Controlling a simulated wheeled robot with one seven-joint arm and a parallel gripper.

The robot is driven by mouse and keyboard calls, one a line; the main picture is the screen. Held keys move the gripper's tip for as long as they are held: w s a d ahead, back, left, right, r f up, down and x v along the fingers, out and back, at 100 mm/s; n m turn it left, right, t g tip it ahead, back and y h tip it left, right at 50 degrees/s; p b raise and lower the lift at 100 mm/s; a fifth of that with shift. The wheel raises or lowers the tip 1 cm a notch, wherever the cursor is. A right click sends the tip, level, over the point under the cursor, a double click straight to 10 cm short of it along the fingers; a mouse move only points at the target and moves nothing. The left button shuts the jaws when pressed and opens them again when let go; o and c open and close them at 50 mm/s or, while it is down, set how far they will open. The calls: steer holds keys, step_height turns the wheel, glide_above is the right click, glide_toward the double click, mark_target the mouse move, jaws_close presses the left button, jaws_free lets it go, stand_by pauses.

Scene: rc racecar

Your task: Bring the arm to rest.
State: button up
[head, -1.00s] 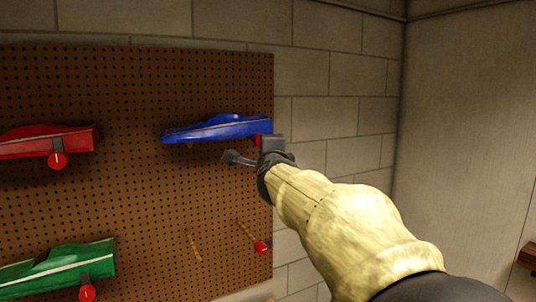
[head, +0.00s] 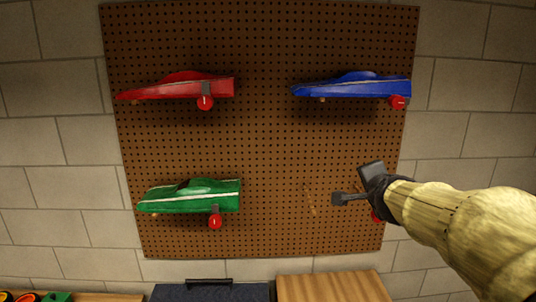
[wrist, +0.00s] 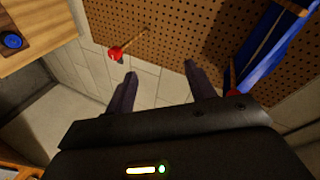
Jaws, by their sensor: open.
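My gripper (head: 354,184) is open and empty, in front of the lower right part of the pegboard in the head view. In the wrist view its two dark fingers (wrist: 160,85) are spread with nothing between them. My arm reaches in from the right edge of the head view. A blue car body (head: 352,87) rests on pegs at the upper right of the board, above my gripper and apart from it. It also shows at the right of the wrist view (wrist: 262,55).
The brown pegboard (head: 270,150) hangs on a block wall. A red car body (head: 180,87) and a green car body (head: 190,197) sit on pegs at the left. A red-tipped peg (wrist: 115,53) is near my gripper. Below stand a dark case (head: 210,292) and a wooden surface (head: 333,288).

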steer(key=s+a+f+n+g+b, duration=0.1)
steer(key=s+a+f+n+g, duration=0.2)
steer(key=f, duration=0.8)
steer(key=s+a+f+n+g+y+b, duration=0.1)
steer(key=s+a+f+n+g, duration=0.2)
steer(key=s+f+n, duration=0.4)
steer(key=s+a+f+n+g+y+b, duration=0.1)
steer(key=s+f+n+g, duration=0.4)
steer(key=s+f, duration=0.6)
step_height(320, 180, down, 4)
steer(key=shift+s+a+f+b, duration=0.1)
steer(key=shift+s+a+b, duration=0.2)
steer(key=shift+a, duration=0.6)
